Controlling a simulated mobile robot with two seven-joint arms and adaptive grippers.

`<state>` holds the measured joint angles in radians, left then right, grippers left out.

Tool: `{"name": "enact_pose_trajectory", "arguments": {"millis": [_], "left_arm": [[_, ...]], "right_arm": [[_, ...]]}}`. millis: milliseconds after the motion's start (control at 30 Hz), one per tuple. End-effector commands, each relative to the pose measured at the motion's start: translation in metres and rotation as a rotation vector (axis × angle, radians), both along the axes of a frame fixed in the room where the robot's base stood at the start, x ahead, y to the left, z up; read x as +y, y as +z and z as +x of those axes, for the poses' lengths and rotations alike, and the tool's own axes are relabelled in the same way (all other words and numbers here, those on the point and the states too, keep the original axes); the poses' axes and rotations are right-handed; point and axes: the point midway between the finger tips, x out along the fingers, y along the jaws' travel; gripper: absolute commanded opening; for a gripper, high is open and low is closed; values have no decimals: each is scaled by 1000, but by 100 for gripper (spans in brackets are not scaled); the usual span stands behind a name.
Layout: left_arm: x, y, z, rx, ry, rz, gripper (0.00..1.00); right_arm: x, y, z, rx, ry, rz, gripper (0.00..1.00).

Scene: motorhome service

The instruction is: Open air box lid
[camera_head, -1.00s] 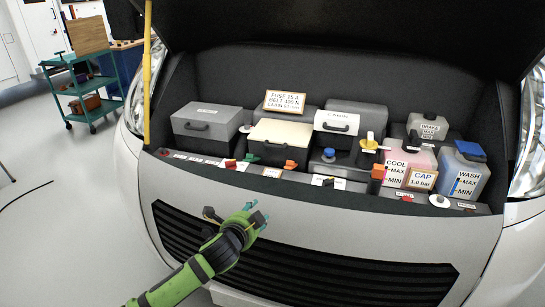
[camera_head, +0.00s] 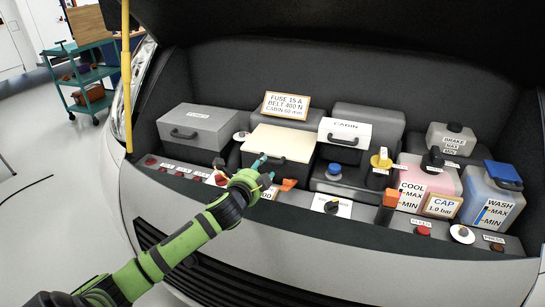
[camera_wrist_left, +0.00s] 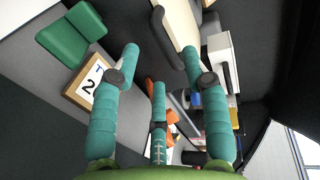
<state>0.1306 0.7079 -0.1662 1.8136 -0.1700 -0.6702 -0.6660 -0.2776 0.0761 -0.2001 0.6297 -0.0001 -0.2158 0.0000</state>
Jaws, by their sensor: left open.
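A dark box with a cream lid (camera_head: 283,140) stands in the middle of the front compartment, its lid lying shut. It carries no label I can read; I take it for the air box. A dark handle on its front shows in the left wrist view (camera_wrist_left: 167,38), beyond my fingers. An orange clip (camera_head: 288,184) sits low at its front; a green clip (camera_wrist_left: 72,35) shows in the left wrist view. My left gripper (camera_head: 264,174) is open and empty, just in front of the box and partly hiding its front. My right gripper is not in view.
A grey box (camera_head: 200,125) stands to the left and a box marked CABIN (camera_head: 344,133) to the right. Fluid tanks (camera_head: 490,195) are at the right. A yellow prop rod (camera_head: 127,80) rises at the left. The raised hood (camera_head: 350,25) hangs above.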

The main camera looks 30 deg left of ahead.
Motion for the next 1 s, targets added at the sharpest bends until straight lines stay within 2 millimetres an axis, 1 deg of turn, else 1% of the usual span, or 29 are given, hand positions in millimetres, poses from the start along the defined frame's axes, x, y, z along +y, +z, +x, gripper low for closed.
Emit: {"name": "enact_pose_trajectory", "arguments": {"millis": [200, 333, 467, 600, 700, 900, 967, 1000], "left_arm": [[6, -4, 27, -2, 1, -4, 46], [10, -8, 43, 0, 0, -2, 46], [13, -11, 54, -1, 0, -2, 46], [14, -14, 61, -1, -1, -1, 46], [14, -14, 62, -1, -2, -1, 46], [14, -14, 62, -1, -2, 0, 46], [14, -14, 62, -1, -2, -1, 22], [14, -14, 62, 0, -2, 0, 6]], "right_arm": [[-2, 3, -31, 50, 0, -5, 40], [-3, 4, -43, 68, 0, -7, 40], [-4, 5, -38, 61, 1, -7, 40], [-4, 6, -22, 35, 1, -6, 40], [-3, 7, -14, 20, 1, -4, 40], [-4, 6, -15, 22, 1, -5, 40], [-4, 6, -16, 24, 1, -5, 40], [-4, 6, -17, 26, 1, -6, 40]]}}
